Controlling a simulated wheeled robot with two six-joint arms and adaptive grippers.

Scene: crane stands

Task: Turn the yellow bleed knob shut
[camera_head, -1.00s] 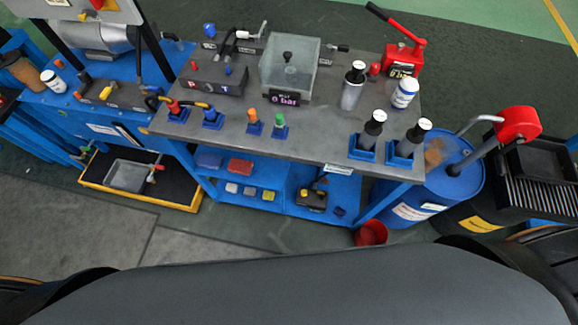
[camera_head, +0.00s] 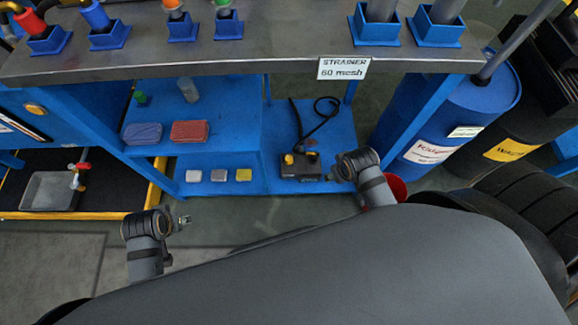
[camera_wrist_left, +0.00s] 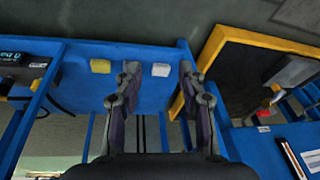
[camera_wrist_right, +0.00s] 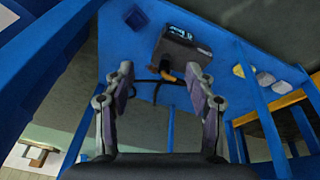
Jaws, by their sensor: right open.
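A small black unit (camera_head: 302,167) stands on the lower blue shelf, with a yellow knob (camera_head: 288,159) at its left end and a black hose behind. My left gripper (camera_wrist_left: 159,72) is open and empty in front of the shelf's left part.
Blue and red boxes (camera_head: 190,131) and several small blocks (camera_head: 218,175) lie on the shelf left of the unit. The bench top (camera_head: 270,50) overhangs it. A blue drum (camera_head: 440,125) and a red bucket (camera_head: 397,187) stand right. A yellow-edged tray (camera_head: 95,214) lies left.

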